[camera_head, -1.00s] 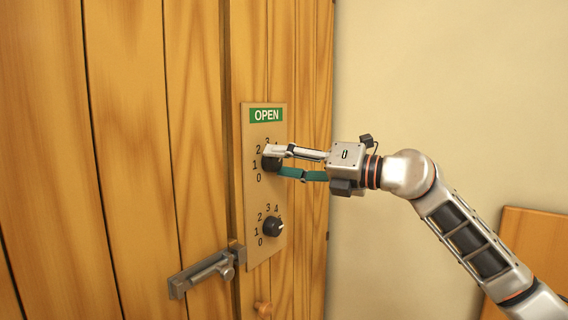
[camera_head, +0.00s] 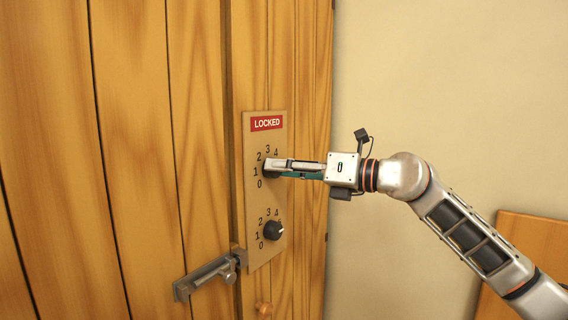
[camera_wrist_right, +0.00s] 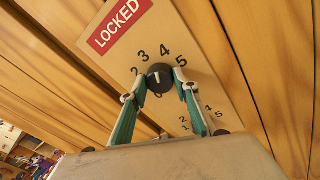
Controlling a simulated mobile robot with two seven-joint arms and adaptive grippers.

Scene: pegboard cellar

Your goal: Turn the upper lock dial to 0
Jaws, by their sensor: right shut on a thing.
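The upper lock dial (camera_head: 267,169) is a round black knob on a tan plate (camera_head: 252,205) fixed to the wooden door. My right gripper (camera_head: 277,169) is shut on it, with one finger on either side of the knob in the right wrist view (camera_wrist_right: 160,88). There the upper dial (camera_wrist_right: 158,77) shows a short white mark, pointing roughly between 3 and 4; its exact setting is hard to tell. The 0 lies below the dial in the head view. The sign (camera_head: 266,123) above is red and reads LOCKED. My left gripper is not in view.
A similar lower dial (camera_head: 274,230) sits below on the same plate. A metal bolt latch (camera_head: 207,276) and a small wooden knob (camera_head: 264,309) are lower on the door. A plain wall is at right, with a wooden panel (camera_head: 530,240) against it.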

